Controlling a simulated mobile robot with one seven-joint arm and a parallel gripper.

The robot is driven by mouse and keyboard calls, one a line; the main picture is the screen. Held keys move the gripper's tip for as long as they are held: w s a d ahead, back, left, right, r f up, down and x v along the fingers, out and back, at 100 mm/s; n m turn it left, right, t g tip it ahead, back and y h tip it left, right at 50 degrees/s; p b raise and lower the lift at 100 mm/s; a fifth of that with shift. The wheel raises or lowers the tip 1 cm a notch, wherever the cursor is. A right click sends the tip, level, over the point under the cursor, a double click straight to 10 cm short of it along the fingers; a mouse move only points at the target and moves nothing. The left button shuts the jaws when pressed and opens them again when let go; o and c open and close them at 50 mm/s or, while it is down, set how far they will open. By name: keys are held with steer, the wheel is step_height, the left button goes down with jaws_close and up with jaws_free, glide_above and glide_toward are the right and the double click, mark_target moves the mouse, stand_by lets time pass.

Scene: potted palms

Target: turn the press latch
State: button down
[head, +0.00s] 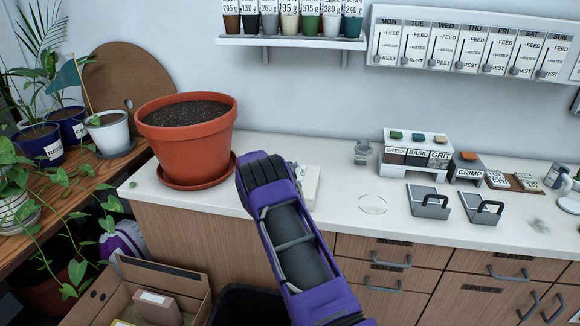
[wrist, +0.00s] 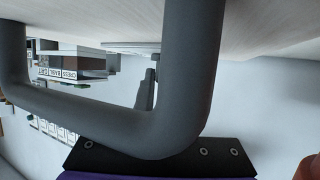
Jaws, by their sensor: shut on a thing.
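My purple arm reaches over the counter from the front, and its dark end hides the fingertips in the head view. A white block (head: 311,186) stands on the counter just right of the arm's end, partly covered by it. In the wrist view a thick grey U-shaped bar (wrist: 110,124) crosses close to the camera. A dark tapered finger of my gripper (wrist: 148,92) shows behind it, pointing towards a flat pale edge. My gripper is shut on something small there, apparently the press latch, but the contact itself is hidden.
A large terracotta pot (head: 188,138) on a saucer stands close left of my arm. To the right are a clear round dish (head: 373,204), a small jar (head: 362,153), a labelled rack (head: 415,149) and two handled tools (head: 428,202). An open cardboard box (head: 130,300) is below the counter.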

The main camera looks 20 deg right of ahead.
steer(key=shift+w+f+m+g+h+b, duration=0.15)
steer(key=shift+m+g+h+b, duration=0.35)
steer(key=shift+b, duration=1.1)
steer(key=shift+f+m+g+h+b, duration=0.15)
steer(key=shift+m+g+b, duration=0.55)
steer(key=shift+b, duration=0.85)
steer(key=shift+r+m+g+h+b, duration=0.25)
steer(key=shift+r+m+g+b, duration=0.05)
steer(key=shift+b, duration=0.6)
steer(key=c, duration=0.9)
jaws_free()
steer(key=shift+a, duration=0.15)
steer(key=shift+a+r+p, duration=0.3)
steer(key=shift+a+r, duration=0.05)
steer(key=shift+a, duration=0.1)
steer(key=p+v, duration=0.2)
steer(key=v, duration=1.4)
steer(key=shift+s, duration=0.2)
steer(key=shift+o, duration=0.4)
